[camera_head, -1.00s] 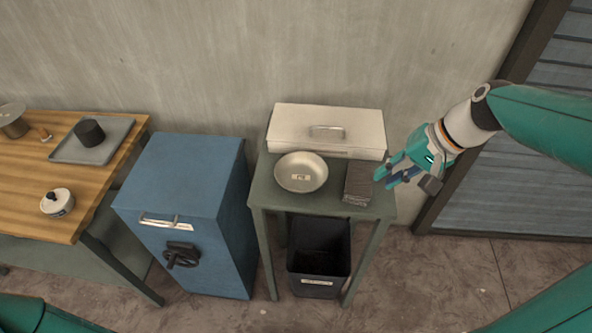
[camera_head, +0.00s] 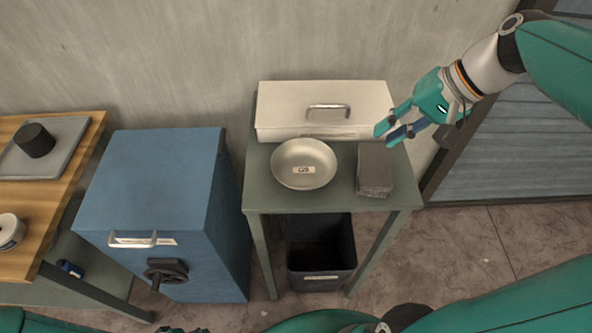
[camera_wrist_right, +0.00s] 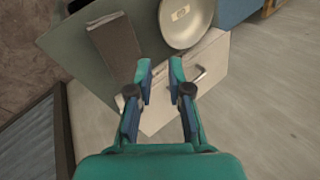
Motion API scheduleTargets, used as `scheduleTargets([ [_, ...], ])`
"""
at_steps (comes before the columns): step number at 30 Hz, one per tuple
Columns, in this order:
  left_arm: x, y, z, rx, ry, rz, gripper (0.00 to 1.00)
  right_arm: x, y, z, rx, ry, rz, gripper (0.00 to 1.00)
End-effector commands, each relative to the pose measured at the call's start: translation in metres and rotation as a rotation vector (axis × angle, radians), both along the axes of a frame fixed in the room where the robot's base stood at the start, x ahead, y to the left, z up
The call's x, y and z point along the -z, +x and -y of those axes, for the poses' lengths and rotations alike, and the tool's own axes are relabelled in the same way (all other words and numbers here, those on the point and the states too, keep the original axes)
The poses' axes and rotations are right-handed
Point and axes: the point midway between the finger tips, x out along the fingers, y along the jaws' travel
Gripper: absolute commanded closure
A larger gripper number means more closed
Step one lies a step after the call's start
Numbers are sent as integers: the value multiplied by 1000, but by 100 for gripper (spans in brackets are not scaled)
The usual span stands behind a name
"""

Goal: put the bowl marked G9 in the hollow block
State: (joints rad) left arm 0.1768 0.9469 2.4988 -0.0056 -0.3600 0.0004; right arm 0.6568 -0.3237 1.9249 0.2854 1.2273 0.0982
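A pale, shallow round bowl (camera_head: 303,180) sits upright on the small green table (camera_head: 258,195); its small label appears to read G9. It also shows at the top of the right wrist view (camera_wrist_right: 190,30). My right gripper (camera_head: 388,135) is open and empty, right of the bowl, by the right end of the pale chest; its parted fingers (camera_wrist_right: 161,66) show over the chest in the right wrist view. On the wooden bench at left, a black round block (camera_head: 35,141) stands on a grey tray; I cannot tell whether it is hollow.
A dark grey rectangular block (camera_head: 375,165) lies right of the bowl. The pale handled chest (camera_head: 290,98) stands behind both. A blue cabinet (camera_head: 150,185) is left of the table, and a black bin (camera_head: 321,277) is beneath it. A white container (camera_head: 8,233) stands on the bench.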

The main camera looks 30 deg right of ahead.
Motion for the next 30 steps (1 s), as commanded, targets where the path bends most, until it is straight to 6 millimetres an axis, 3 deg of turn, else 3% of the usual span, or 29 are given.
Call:
scheduleTargets([
  [15,0,0,0,0,0,0,60,82,44,-39,-23,4,-3,82],
  [25,-2,0,0,0,0,0,60,102,54,-47,-22,2,-3,82],
  [30,-5,0,0,0,0,0,60,124,62,-57,-23,3,-5,82],
])
